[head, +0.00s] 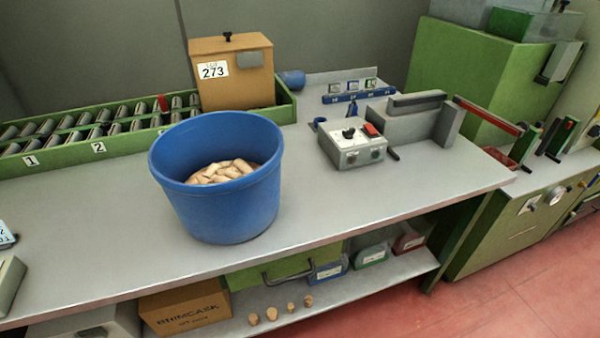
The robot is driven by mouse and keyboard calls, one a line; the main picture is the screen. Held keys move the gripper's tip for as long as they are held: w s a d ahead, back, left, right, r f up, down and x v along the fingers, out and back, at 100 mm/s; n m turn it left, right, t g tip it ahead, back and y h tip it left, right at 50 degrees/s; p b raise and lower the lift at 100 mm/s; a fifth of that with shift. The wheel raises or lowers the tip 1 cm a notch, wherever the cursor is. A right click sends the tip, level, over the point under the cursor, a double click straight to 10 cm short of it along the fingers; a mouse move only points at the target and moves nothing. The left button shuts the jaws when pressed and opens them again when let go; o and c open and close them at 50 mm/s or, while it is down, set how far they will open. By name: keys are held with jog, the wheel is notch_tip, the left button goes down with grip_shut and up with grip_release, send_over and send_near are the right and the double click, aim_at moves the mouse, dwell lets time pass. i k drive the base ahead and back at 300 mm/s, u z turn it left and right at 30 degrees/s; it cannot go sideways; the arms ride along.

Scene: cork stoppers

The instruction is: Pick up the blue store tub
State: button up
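A blue tub (225,205) stands upright on the grey bench top (330,205), left of the middle of the head view. It is round, open at the top and partly filled with pale cork stoppers (222,172). Its far outer side and base are hidden. My gripper does not show in this view.
Behind the tub are a green roller rack (68,160) and a tan box marked 273 (240,85). A grey control box (350,145) stands to the right. Bench room is clear on both sides of the tub. Several corks (271,313) stand on the lower shelf (375,287).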

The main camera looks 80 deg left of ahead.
aim_at(219, 171)
jog(key=u, duration=3.45)
jog(key=k, duration=0.45)
jog(key=u, duration=0.55)
jog(key=i, duration=0.85)
jog(key=z, duration=0.1)
